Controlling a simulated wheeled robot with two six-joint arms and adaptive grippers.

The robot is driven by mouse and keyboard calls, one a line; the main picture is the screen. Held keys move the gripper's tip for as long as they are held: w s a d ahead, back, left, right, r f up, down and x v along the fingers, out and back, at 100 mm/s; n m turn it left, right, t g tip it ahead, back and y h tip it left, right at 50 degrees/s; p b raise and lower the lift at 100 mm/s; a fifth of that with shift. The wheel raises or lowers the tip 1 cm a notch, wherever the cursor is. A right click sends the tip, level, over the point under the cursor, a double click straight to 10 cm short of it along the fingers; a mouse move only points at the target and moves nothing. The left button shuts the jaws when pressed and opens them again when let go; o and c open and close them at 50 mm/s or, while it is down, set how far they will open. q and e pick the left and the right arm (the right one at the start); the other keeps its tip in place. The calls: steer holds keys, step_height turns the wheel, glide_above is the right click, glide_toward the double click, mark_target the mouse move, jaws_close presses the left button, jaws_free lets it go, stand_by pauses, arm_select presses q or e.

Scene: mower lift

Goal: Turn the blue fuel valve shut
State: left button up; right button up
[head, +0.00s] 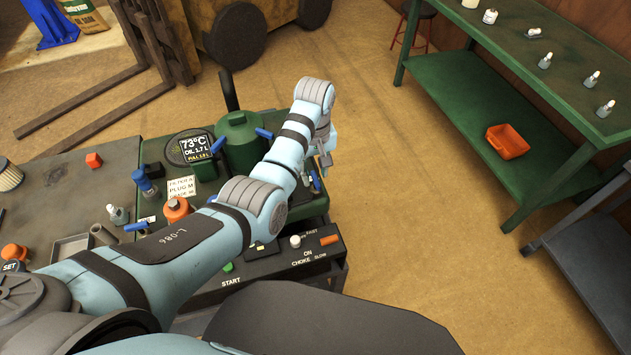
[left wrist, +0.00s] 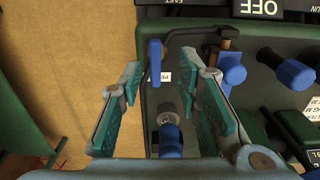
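A blue lever (left wrist: 155,62), which I take to be the fuel valve, stands beside a small, partly hidden white label in the left wrist view. A blue lever also shows beside the gripper in the head view (head: 316,181). My left gripper (left wrist: 165,100) is open and empty above the machine's edge. Its teal-padded fingers stand on either side of the view, with the lever beyond and between them, apart from both pads. Another blue handle (left wrist: 169,140) on a grey fitting shows between the fingers, lower in the picture. My right gripper is not in view.
The green engine housing (head: 238,140) and more blue levers (head: 264,133) are close to my left arm. A control panel (head: 270,262) with a choke knob lies at the machine's front. A green bench (head: 450,75) stands right; the floor between is clear.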

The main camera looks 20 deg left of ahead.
mark_target(316, 179)
arm_select(q)
steer(key=f, duration=0.2)
steer(key=w+f+b, duration=0.1)
steer(key=f, duration=0.2)
steer(key=shift+w+f, duration=0.15)
steer(key=shift+f, duration=0.2)
steer(key=shift+r, duration=0.2)
steer(key=shift+s, duration=0.25)
steer(key=shift+c, duration=1.3)
jaws_close()
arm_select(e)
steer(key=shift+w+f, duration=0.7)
